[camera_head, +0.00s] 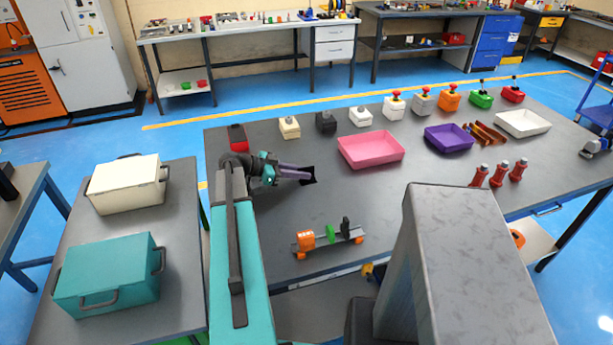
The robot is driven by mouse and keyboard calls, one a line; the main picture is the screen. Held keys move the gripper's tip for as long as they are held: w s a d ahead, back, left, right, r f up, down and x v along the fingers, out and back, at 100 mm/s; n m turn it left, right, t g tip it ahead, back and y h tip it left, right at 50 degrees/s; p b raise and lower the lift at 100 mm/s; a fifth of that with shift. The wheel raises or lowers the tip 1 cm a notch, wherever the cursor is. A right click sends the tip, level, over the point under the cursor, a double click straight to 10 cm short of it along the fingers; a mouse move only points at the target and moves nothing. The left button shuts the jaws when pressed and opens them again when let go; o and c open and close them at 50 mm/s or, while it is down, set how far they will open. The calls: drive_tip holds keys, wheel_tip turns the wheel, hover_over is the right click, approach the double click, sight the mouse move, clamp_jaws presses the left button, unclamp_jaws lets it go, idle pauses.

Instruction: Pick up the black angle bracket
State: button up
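A small black piece, which looks like the angle bracket (309,181), is on the dark grey table at the tips of my gripper's fingers. It is small in view, and the fingers cover part of it. My gripper (307,174) has purple fingers and points right, low over the table. Its fingers reach the black piece, but I cannot tell whether they touch it or have closed on it.
A pink tray (371,150) lies to the right, with a purple tray (449,138) and white tray (522,124) beyond. Several button boxes line the back edge. An orange and green fixture (327,238) stands in front. Red bottles (498,174) stand at right.

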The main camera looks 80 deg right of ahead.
clamp_jaws()
drive_tip(key=shift+r, duration=0.2)
drive_tip(key=shift+r+b, duration=0.75)
drive_tip(key=shift+r, duration=0.45)
drive_tip(key=a+b, duration=0.1)
drive_tip(key=a, duration=0.3)
drive_tip(key=s+a+r+b, duration=0.1)
drive_tip(key=a, duration=0.4)
drive_tip(key=a+r+b, duration=0.1)
drive_tip(key=a, duration=0.3)
drive_tip(key=shift+s+a+b, duration=0.15)
drive_tip(key=shift+s+b, duration=0.2)
drive_tip(key=shift+s, duration=0.05)
drive_tip(key=shift+r+p, duration=0.15)
drive_tip(key=shift+p, duration=0.2)
drive_tip(key=shift+a+p, duration=0.1)
drive_tip(key=shift+p, duration=0.5)
drive_tip(key=shift+a+r+p, duration=0.1)
drive_tip(key=shift+a+p, duration=0.15)
drive_tip(key=shift+p, duration=0.95)
drive_tip(key=a+p, duration=0.1)
drive_tip(key=p, duration=0.3)
drive_tip(key=shift+s+a+p, duration=0.1)
drive_tip(key=shift+p, duration=0.25)
